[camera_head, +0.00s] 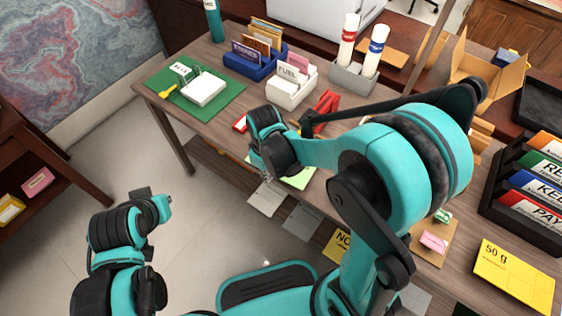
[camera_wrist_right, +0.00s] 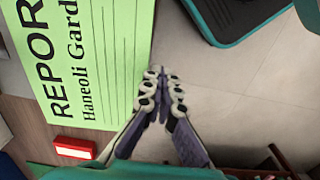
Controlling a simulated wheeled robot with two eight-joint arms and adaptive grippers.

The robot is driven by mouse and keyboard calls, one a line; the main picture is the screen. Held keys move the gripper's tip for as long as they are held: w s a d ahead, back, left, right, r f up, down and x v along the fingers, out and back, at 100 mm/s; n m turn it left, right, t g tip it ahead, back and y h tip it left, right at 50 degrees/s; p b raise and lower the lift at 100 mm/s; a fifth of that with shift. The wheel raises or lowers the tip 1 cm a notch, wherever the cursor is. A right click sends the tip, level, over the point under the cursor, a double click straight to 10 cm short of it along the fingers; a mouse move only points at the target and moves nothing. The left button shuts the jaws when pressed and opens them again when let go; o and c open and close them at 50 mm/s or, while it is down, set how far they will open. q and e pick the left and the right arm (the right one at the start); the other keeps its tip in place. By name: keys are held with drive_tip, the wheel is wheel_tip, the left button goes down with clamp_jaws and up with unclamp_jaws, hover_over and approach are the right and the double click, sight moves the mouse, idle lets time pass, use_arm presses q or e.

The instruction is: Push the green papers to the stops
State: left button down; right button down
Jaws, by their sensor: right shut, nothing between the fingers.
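A light green paper (camera_wrist_right: 85,60) printed "REPOR" and "Haneoli Gard" fills the left of the right wrist view. In the head view a green part (camera_head: 300,178) shows at the desk's front edge, mostly hidden behind my right arm. My right gripper (camera_wrist_right: 158,88) is shut and empty, its tips beside the paper's edge; I cannot tell whether they touch. In the head view this gripper (camera_head: 267,177) is at the front edge. A red block (camera_wrist_right: 75,147), possibly a stop, lies near the paper's corner. My left arm's end (camera_head: 145,197) is low left, off the desk; its fingers are unclear.
A green mat (camera_head: 222,103) with a white box lies at the far left. A blue tray (camera_head: 250,68), a white card holder (camera_head: 290,92) and a red stapler-like object (camera_head: 326,110) stand behind my right gripper. A black rack (camera_head: 520,200) stands at right. Floor lies before the desk.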

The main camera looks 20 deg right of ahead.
drive_tip(key=shift+w+d, duration=0.8)
drive_tip(key=shift+d, duration=0.2)
drive_tip(key=shift+w+d, duration=0.75)
drive_tip(key=shift+d, duration=0.25)
drive_tip(key=shift+s+a, duration=0.15)
drive_tip(key=shift+a, duration=0.05)
drive_tip(key=shift+s+a, duration=0.3)
drive_tip(key=shift+a, duration=0.1)
drive_tip(key=shift+r, duration=0.15)
drive_tip(key=shift+r+p, duration=2.7)
drive_tip(key=shift+r, duration=0.7)
drive_tip(key=s+d+r+m+t, duration=0.6)
drive_tip(key=s+r, duration=0.3)
drive_tip(key=r, duration=0.2)
drive_tip(key=shift+s+r+m+t, duration=0.2)
drive_tip(key=shift+r+m+t, duration=0.15)
drive_tip(key=shift+m+t, duration=0.35)
